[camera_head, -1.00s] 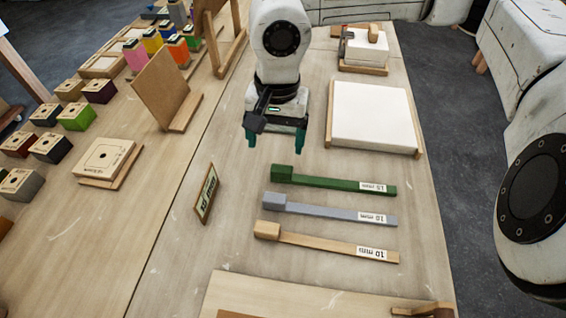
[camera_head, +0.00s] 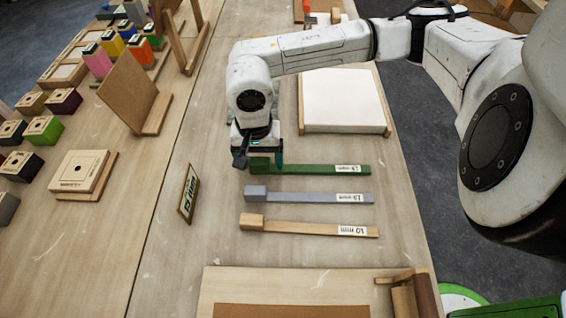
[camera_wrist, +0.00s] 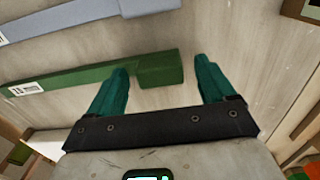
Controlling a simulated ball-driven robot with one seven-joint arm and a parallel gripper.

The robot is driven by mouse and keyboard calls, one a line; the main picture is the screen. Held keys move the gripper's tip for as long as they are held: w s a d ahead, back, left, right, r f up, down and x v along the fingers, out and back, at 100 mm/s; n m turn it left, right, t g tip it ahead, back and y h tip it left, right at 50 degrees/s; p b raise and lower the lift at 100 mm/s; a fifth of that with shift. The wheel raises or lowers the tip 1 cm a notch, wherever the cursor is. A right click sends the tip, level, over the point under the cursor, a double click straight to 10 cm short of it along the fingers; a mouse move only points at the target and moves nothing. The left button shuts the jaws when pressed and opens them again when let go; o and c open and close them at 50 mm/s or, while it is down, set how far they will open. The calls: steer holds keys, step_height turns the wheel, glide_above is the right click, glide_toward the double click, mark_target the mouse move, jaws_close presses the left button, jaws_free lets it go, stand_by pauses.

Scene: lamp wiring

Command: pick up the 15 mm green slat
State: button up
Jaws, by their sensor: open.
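The green slat (camera_head: 318,169) lies on the table as the farthest of three slats, with a thicker block at its left end and a white label near its right end. My gripper (camera_head: 262,160) is over that block end, open. In the wrist view, the green slat (camera_wrist: 75,82) runs in from the left and its thick block (camera_wrist: 160,70) lies between and beyond the two teal fingertips of my gripper (camera_wrist: 160,72). The left finger overlaps the slat in the picture. I cannot tell whether it touches.
A grey slat (camera_head: 305,196) and a tan slat (camera_head: 305,227) lie nearer, roughly parallel. A white panel (camera_head: 343,98) on a wooden base is just beyond the green slat. A small sign (camera_head: 188,193) stands to the left.

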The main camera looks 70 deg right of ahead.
steer(key=shift+f, duration=0.15)
steer(key=c, duration=1.2)
